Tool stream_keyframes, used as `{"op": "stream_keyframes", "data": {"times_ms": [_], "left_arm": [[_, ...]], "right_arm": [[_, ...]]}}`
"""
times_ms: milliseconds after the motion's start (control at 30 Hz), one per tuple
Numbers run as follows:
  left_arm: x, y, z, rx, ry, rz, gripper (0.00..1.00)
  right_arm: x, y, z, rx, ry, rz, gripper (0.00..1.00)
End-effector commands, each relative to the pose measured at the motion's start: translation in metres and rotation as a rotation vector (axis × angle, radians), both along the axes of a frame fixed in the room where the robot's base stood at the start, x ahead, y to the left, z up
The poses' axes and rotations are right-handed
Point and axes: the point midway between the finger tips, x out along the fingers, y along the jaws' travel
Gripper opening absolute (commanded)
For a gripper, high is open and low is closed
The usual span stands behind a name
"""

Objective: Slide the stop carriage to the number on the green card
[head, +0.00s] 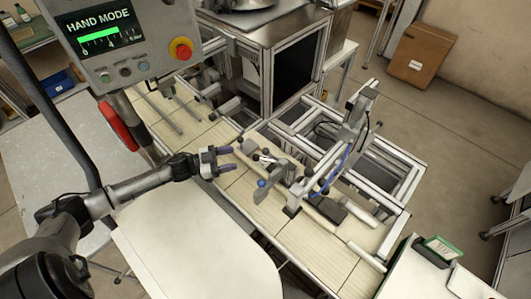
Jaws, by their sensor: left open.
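My left gripper (231,159) is open over the light bench top, its two purple-grey fingers pointing right. Nothing is between the fingers. Just to its right, apart from it, a grey metal carriage (281,171) with dark ball knobs and a blue-grey ball-ended lever sits on a long rail assembly; it looks like the stop carriage. The rail's scale cannot be read from here. A green-framed card (442,247) stands at the lower right on a white surface; its number is too small to read surely. My right gripper is not in view.
An upright metal post (357,112) with a blue cable stands over the rail, right of the carriage. A control box (125,42) reading HAND MODE, with a red button, hangs at upper left. A framed machine (290,62) stands behind. A white panel (190,240) fills the front.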

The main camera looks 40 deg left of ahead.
Motion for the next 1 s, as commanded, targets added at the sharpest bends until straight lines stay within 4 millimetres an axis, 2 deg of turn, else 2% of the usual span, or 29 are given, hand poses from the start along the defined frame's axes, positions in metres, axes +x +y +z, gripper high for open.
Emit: {"op": "stream_keyframes", "data": {"times_ms": [400,600,800,1000], "left_arm": [[0.060,-0.044,0.003,-0.002,-0.005,0.001,0.54],[0.083,-0.060,0.002,-0.002,-0.003,0.001,0.54],[0.096,-0.070,0.001,-0.001,-0.002,0.002,0.54],[0.101,-0.074,0.001,0.000,-0.002,0.001,0.54]], "right_arm": [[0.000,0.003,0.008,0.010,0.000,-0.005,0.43],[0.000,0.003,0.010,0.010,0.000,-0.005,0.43],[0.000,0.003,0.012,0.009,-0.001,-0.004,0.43],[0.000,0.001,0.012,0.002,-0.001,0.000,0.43]]}}
